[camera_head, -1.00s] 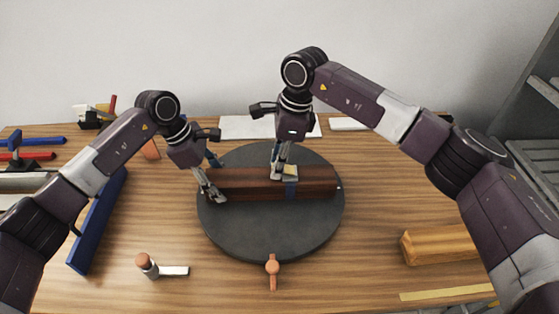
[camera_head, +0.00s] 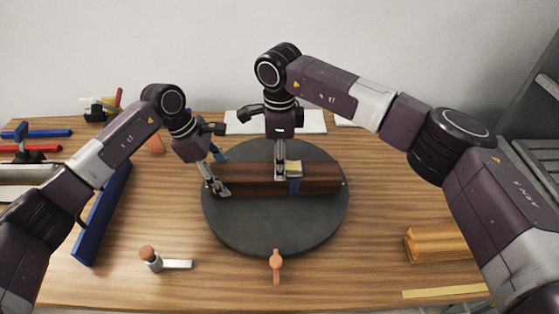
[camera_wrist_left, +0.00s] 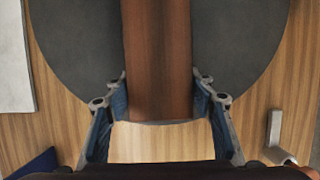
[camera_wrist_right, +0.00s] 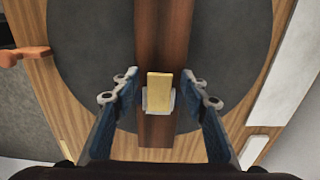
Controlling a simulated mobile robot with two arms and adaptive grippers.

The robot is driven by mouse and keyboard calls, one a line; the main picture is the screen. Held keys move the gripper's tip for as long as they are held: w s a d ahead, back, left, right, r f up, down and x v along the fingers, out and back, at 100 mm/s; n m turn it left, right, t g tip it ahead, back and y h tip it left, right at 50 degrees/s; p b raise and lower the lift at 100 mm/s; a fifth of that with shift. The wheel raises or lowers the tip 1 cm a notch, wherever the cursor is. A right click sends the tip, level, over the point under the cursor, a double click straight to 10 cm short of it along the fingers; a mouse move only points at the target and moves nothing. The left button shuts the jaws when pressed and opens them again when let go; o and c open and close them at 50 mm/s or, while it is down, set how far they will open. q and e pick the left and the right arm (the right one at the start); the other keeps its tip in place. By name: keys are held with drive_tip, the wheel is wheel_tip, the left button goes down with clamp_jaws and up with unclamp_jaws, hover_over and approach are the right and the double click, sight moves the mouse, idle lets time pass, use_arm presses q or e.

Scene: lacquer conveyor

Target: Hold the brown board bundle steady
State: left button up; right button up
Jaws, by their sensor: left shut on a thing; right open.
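The brown board bundle (camera_head: 318,180) lies across a dark round turntable (camera_head: 270,230). It also shows in the left wrist view (camera_wrist_left: 157,55) and the right wrist view (camera_wrist_right: 160,35). My left gripper (camera_head: 219,186) is shut on the bundle's left end, one finger on each side. My right gripper (camera_head: 281,172) is above the bundle, left of a small yellowish block (camera_head: 294,168). In the right wrist view its fingers are spread open, and the block (camera_wrist_right: 159,90), in a pale holder, lies on the bundle between them. A blue band (camera_head: 294,186) hangs down the bundle's front side.
An orange knob handle (camera_head: 276,265) sticks out at the turntable's front. A small cylinder-headed tool (camera_head: 152,258) lies front left. A blue bar (camera_head: 103,215) stands at left. A light wooden block (camera_head: 440,243) lies at right. White sheets lie behind the turntable.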

drive_tip(key=shift+r, duration=0.1)
wheel_tip(320, 180, up, 12)
idle(0.5)
use_arm(q)
drive_tip(key=o, duration=1.1)
